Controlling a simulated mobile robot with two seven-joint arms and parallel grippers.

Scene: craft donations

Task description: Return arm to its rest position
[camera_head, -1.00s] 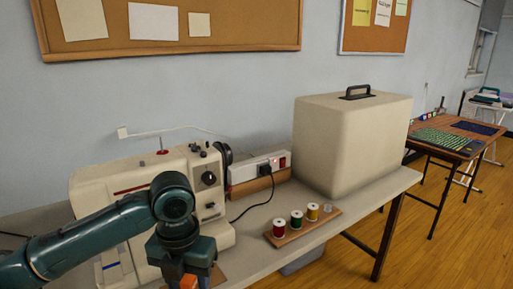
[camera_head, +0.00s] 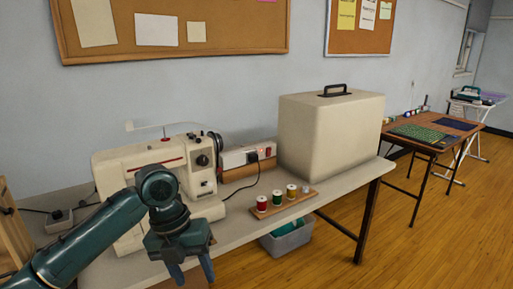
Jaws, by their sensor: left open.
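My left arm comes in from the lower left, in front of the sewing machine (camera_head: 118,165). My left gripper (camera_head: 191,272) points down near the front edge of the table (camera_head: 262,222), its dark fingers apart with nothing seen between them. The arm hides part of the cream sewing machine. My right gripper does not show.
A large cream case (camera_head: 330,135) with a black handle stands on the table. A wooden rack (camera_head: 287,207) holds red, green and yellow spools. A grey bin (camera_head: 287,240) is under the table.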

